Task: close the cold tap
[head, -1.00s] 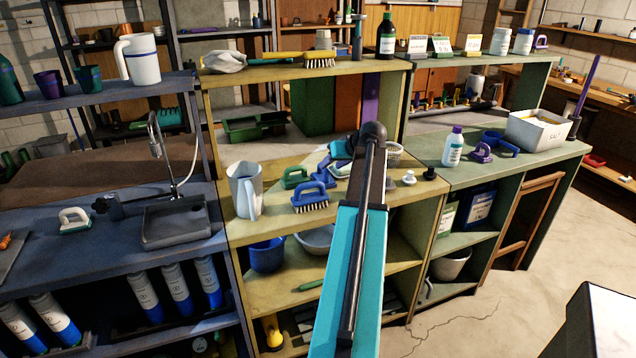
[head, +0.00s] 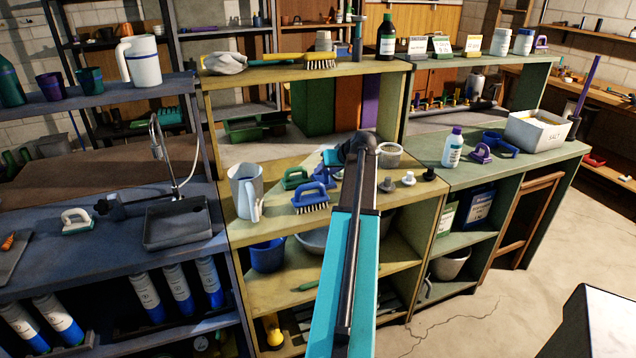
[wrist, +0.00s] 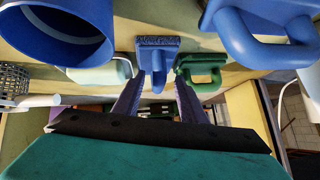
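A sink (head: 178,222) with a thin curved faucet (head: 157,140) stands on the blue-grey bench at the left. A dark valve-like fitting (head: 112,206) lies beside its left edge; I cannot tell whether it is the cold tap or how it is set. A blue brush (wrist: 157,55) and a green-handled brush (wrist: 200,69) show beyond the fingers.
On the yellow bench are a white-grey jug (head: 245,190), a blue brush (head: 310,197), a green brush (head: 295,178) and small knobs (head: 408,178). A white-handled brush (head: 76,221) lies left of the sink. A shelf with a white pitcher (head: 139,61) stands above.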

